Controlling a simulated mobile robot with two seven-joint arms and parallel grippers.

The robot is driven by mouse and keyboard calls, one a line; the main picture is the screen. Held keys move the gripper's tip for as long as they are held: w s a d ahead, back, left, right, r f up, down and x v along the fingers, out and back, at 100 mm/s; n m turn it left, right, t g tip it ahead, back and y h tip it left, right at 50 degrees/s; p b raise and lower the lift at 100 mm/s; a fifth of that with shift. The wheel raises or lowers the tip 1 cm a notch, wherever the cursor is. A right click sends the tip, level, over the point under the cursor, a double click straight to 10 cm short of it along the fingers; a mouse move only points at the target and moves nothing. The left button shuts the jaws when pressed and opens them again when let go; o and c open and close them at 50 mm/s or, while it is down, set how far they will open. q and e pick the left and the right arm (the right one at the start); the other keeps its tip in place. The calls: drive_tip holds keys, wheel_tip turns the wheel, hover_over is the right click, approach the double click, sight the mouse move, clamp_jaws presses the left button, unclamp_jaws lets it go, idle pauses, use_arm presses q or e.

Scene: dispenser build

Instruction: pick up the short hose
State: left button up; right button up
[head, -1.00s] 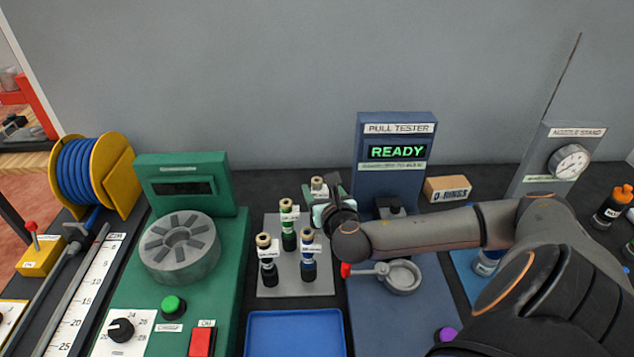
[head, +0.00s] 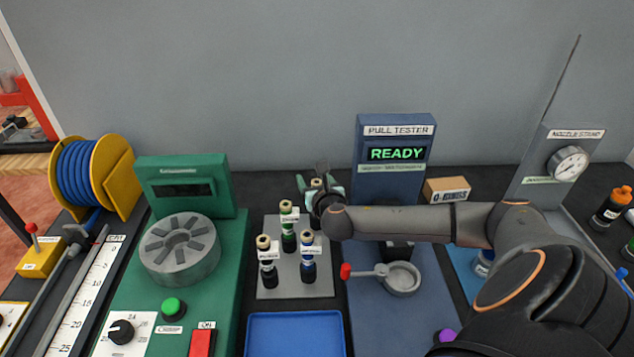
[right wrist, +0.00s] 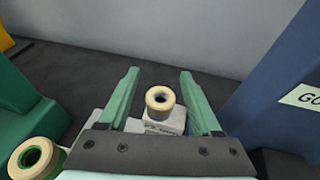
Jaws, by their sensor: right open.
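Several short upright hose pieces with tan ends and white labels stand on a grey plate (head: 268,287). The labels are too blurred to read, so I cannot tell which is the short hose. The rear piece (head: 316,184) also shows in the right wrist view (right wrist: 160,101), between the two green fingers. My right gripper (head: 319,192) is open, with a finger on each side of that piece and gaps visible. Its lower part is hidden behind the gripper and wrist. Other pieces stand at middle (head: 289,228), front left (head: 267,262) and front right (head: 308,260). My left gripper is out of view.
The blue pull tester (head: 396,150) stands close to the right of the rear piece. The green machine (head: 185,185) is on the left. A blue tray (head: 295,335) lies in front. An O-rings box (head: 446,190) sits at the back right.

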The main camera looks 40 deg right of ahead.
clamp_jaws()
idle(0.3)
idle(1.0)
